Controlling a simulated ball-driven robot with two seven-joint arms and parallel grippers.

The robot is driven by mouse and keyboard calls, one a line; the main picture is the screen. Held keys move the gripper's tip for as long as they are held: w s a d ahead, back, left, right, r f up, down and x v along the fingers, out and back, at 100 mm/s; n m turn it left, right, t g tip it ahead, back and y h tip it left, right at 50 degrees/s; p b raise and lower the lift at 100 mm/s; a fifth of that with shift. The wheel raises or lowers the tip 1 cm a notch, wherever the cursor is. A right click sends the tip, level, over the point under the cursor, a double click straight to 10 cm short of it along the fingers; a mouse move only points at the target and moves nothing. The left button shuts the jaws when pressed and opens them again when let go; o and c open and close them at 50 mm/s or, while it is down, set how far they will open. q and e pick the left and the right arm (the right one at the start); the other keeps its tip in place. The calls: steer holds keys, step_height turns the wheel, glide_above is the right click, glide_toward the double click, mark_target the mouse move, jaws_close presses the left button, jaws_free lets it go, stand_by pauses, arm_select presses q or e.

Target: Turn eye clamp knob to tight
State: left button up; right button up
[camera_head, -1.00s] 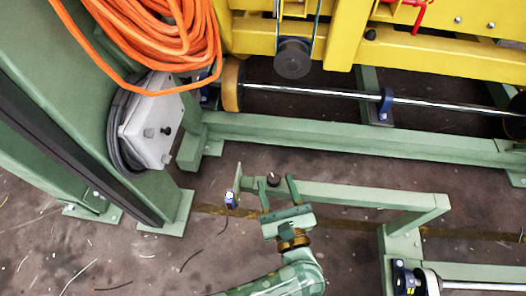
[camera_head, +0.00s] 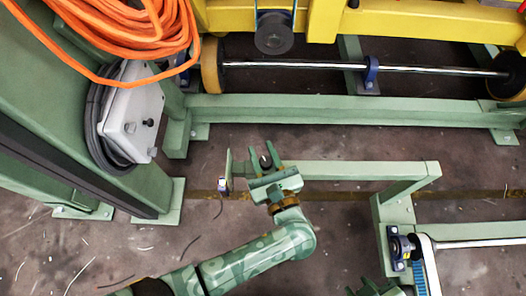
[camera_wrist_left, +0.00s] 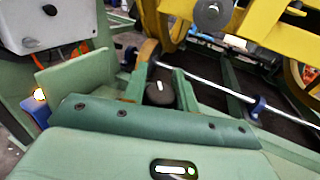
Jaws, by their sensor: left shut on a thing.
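The eye clamp knob (camera_head: 265,161) is a small dark round knob near the left end of a green horizontal beam. My left gripper (camera_head: 262,157) is on it, with one green finger on each side. In the left wrist view the dark knob (camera_wrist_left: 160,95) sits between the two fingers and shows a small light mark on top. The left gripper is shut on it; the finger contact is partly hidden. A dark green piece that looks like my right gripper (camera_head: 375,288) just enters at the bottom edge; its fingers are cut off.
A green end plate (camera_head: 229,168) with a small blue part stands left of the knob. The green beam (camera_head: 350,171) runs right to a post. A white box (camera_head: 130,120) with orange cable above is at left. A steel shaft (camera_head: 300,65) lies behind.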

arm_select(q)
steer(key=shift+m+h, duration=0.3)
steer(key=shift+h, duration=0.1)
steer(key=m+h, duration=0.2)
steer(key=h, duration=0.1)
steer(key=m+t+h, duration=0.1)
steer(key=h, duration=0.1)
steer(key=shift+d, duration=0.25)
steer(key=shift+d+m+h, duration=0.15)
steer(key=shift+m+h, duration=0.8)
steer(key=shift+h, duration=0.45)
steer(key=shift+d+m+h, duration=0.15)
steer(key=shift+m+h, duration=0.8)
steer(key=shift+h, duration=0.45)
steer(key=shift+g, duration=0.3)
steer(key=o, duration=1)
